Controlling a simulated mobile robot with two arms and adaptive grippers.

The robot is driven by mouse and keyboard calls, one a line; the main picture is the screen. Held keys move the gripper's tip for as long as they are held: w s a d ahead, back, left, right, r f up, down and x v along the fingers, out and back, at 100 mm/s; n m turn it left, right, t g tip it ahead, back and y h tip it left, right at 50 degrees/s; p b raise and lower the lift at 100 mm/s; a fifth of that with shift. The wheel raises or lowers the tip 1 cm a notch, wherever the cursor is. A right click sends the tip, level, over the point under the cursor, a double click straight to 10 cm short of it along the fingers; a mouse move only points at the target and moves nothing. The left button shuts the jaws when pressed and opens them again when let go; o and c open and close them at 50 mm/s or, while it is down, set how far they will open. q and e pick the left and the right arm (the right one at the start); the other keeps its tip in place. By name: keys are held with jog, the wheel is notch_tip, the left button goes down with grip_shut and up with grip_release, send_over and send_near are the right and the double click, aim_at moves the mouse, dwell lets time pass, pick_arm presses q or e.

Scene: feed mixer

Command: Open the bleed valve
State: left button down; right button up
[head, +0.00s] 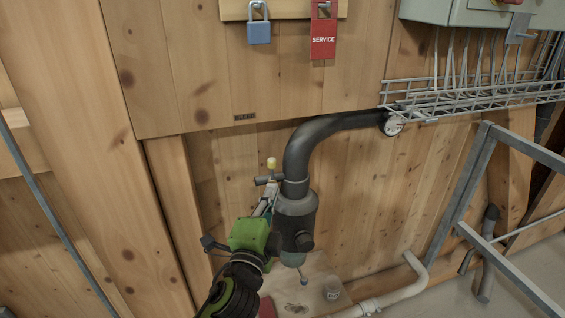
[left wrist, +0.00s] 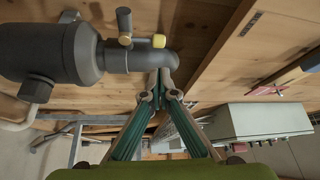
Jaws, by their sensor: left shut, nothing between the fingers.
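The bleed valve (head: 267,180) is a small dark fitting with a yellow cap (head: 271,164), beside the top of a dark grey cylindrical body (head: 295,215). In the left wrist view the valve (left wrist: 124,20) shows a dark crossbar, a brass-coloured stem and the yellow cap (left wrist: 158,41). My left gripper (head: 267,204) is just below the valve in the head view, its fingers pointing up along the cylinder's left side. In the left wrist view its fingertips (left wrist: 163,88) are together and empty, below the yellow cap. I cannot tell whether they touch the fitting. My right gripper is out of view.
A blue padlock (head: 259,31) and red service tag (head: 323,36) hang above. A metal frame (head: 465,190) is at right.

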aim_at(272, 172)
pick_arm(q)
jog(key=p+x, duration=0.1)
jog(key=x, duration=0.8)
jog(key=shift+w, duration=0.35)
jog(key=shift+w+d, duration=0.1)
jog(key=shift+w, duration=0.05)
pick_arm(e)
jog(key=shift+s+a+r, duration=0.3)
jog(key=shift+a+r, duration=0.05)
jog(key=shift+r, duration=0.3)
pick_arm(q)
jog(key=shift+f, duration=0.1)
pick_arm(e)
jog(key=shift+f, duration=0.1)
